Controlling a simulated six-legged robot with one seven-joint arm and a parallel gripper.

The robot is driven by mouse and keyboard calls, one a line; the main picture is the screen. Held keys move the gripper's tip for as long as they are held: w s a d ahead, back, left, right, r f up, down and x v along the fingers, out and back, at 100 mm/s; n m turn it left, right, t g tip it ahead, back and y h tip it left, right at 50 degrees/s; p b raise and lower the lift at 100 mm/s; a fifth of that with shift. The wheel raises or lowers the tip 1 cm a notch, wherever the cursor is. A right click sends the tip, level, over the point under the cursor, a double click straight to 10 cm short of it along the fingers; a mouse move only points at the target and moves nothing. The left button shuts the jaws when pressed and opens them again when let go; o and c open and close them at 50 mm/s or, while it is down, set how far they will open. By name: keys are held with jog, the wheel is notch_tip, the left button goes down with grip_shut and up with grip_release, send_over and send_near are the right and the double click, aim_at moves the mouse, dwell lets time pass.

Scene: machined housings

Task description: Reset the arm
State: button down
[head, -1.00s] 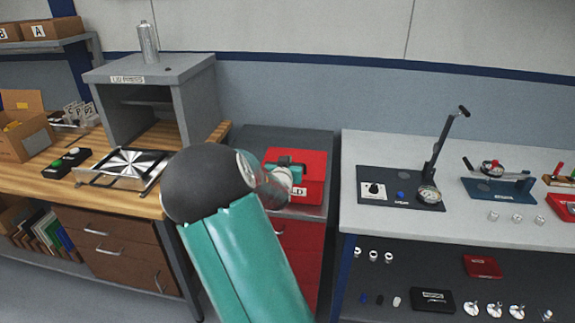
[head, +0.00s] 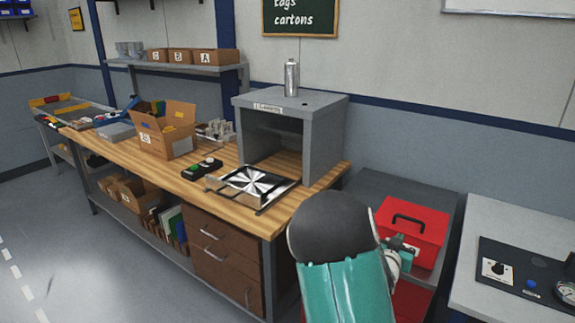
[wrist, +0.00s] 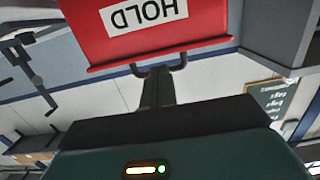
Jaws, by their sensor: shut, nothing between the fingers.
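My arm rises from the bottom of the head view, and its dark rounded joint hides part of what lies behind it. My gripper (head: 405,250) is in front of the red box (head: 425,220), low and to the left of its black handle. In the wrist view my gripper's dark fingers (wrist: 158,88) are together, with nothing held. There the red box (wrist: 200,38) appears upside down with a white HOLD label, and its handle is close to the fingertips. I cannot tell whether they touch.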

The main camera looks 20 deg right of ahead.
jog(key=s+a+r+n+y, duration=0.1)
jog(key=a+r+y, duration=0.25)
jog(key=a, duration=0.45)
jog(key=s+a+r+n+g+y, duration=0.15)
jog(key=a+y, duration=0.25)
jog(key=a, duration=0.4)
jog(key=s+a+r+n+t+y, duration=0.1)
jog(key=a+r+n+y, duration=0.2)
jog(key=a, duration=0.5)
jog(key=s+a+r+n+g+y, duration=0.1)
jog(key=s+a+r+n+g, duration=0.1)
jog(key=s+a, duration=0.4)
jog(key=s+a+r+n+g+y, duration=0.1)
jog(key=s+a, duration=0.5)
jog(key=s, duration=0.8)
notch_tip(320, 180, up, 2)
jog(key=shift+s+a+r+n+g, duration=0.15)
jog(key=shift+s+a+n+g, duration=0.2)
jog(key=shift+n+g, duration=0.45)
jog(key=shift+s+d+y, duration=0.1)
jog(key=shift+d+y, duration=0.15)
jog(key=shift+d, duration=0.05)
